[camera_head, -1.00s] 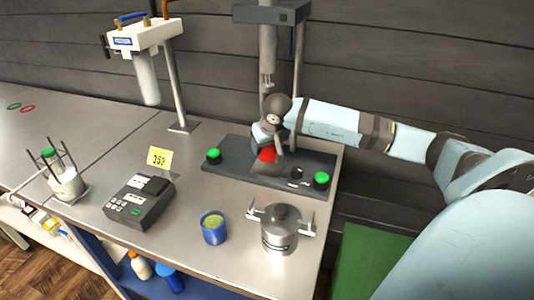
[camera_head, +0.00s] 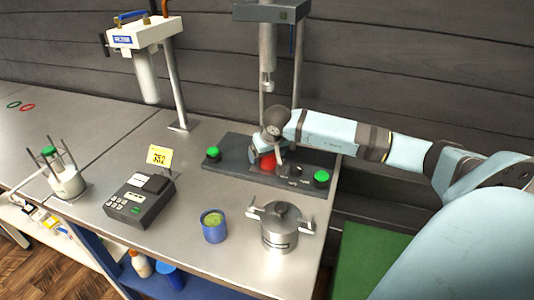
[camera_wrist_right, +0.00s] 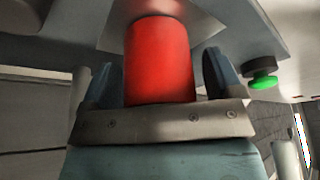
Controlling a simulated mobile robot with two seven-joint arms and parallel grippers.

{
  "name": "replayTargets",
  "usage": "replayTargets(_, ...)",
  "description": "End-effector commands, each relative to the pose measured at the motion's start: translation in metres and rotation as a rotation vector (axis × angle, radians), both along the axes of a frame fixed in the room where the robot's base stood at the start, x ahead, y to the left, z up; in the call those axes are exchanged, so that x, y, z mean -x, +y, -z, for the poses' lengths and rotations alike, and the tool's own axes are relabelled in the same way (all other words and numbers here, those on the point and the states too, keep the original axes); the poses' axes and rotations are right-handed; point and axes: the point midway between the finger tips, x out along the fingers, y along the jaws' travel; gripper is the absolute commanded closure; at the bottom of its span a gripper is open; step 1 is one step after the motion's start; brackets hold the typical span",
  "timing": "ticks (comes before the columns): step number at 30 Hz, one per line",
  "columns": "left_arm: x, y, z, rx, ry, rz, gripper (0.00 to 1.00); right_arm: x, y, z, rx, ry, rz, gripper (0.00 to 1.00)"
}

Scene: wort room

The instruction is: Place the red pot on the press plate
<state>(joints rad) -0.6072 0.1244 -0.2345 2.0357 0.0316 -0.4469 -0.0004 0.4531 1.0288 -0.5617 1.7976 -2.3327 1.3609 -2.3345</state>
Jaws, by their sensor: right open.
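The red pot (camera_head: 268,161) is upright at the middle of the dark press plate (camera_head: 230,165), partly hidden by my right gripper (camera_head: 270,153). The right wrist view shows the red pot (camera_wrist_right: 160,60) between the two fingers of my right gripper (camera_wrist_right: 156,78). The fingers are spread, with gaps at both sides of the pot. Whether the pot's bottom touches the plate is hard to tell. My left gripper is not in view.
The press column and ram (camera_head: 268,70) rise behind the pot. Green buttons (camera_head: 213,153) (camera_head: 321,177) flank it on the base. A steel pot (camera_head: 281,228), a blue cup (camera_head: 213,228) and a dark keypad device (camera_head: 139,200) stand in front.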

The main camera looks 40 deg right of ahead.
Motion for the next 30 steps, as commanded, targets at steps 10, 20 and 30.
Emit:
replayTargets(10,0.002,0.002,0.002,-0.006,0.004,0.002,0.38,0.014,0.004,-0.043,0.002,-0.005,-0.002,0.14)
replayTargets(20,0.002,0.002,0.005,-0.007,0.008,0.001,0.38,0.038,0.012,-0.101,0.001,-0.002,0.0,0.14)
replayTargets(30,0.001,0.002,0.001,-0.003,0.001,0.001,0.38,0.044,0.014,-0.115,-0.002,0.001,0.001,0.14)
